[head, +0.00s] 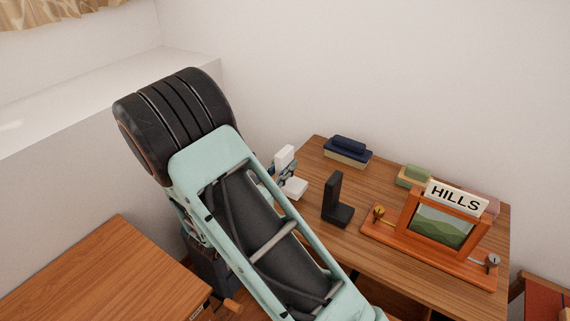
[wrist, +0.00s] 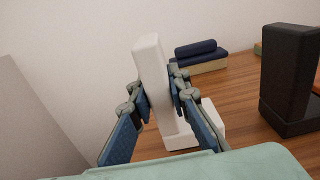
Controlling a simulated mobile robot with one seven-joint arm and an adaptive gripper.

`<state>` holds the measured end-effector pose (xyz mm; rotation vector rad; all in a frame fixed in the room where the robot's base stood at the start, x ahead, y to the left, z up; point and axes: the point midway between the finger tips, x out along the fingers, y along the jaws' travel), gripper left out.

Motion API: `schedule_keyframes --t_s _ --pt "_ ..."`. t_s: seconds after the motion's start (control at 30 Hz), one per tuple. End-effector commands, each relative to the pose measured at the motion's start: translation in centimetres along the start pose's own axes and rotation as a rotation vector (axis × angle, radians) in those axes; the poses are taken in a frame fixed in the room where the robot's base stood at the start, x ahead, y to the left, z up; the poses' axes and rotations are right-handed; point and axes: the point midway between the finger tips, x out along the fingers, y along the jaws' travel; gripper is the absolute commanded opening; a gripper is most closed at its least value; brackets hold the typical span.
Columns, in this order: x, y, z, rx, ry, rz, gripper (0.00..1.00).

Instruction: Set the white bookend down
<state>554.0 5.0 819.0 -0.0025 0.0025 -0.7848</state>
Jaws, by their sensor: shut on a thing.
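The white bookend (wrist: 151,78) is L-shaped and stands upright between the fingers of my gripper (wrist: 160,97) in the wrist view. The fingers are shut on its upright plate, one on each side. Its foot (wrist: 208,117) points right, low over the wooden desk (wrist: 238,82); I cannot tell whether it touches the top. In the head view the white bookend (head: 295,187) shows at the desk's left edge, partly hidden by my arm. My gripper (head: 281,172) is mostly hidden there.
A black bookend (head: 334,199) stands just right of the white one. A dark blue and tan stack (head: 347,151) lies at the back. A wooden HILLS stand (head: 440,224) and a green block (head: 412,176) are further right. Bare desk lies between stack and black bookend.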

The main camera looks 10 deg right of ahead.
Motion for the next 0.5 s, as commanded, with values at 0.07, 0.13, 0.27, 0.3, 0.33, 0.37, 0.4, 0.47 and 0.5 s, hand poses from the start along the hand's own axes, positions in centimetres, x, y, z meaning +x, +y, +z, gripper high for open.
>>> schedule_keyframes --t_s 0.07,0.13,0.27,0.3,0.33,0.37,0.4,0.47,0.5 --pt "0.0 0.0 -1.2 -0.001 -0.005 -0.001 0.0" --pt "0.0 0.0 -1.6 0.0 -0.006 -0.001 0.0" --pt "0.0 0.0 -1.6 0.002 -0.006 -0.001 0.0" --pt "0.0 0.0 -1.6 0.002 -0.006 -0.001 0.0" --pt "0.0 0.0 -1.6 0.002 -0.006 -0.001 0.0" --pt "0.0 0.0 -1.6 0.002 -0.006 -0.001 0.0" --pt "0.0 0.0 -1.6 0.002 -0.006 -0.001 0.0" --pt "0.0 0.0 -1.8 0.002 -0.006 -0.001 0.0" --pt "0.0 0.0 -1.9 0.001 -0.006 -0.001 0.0"
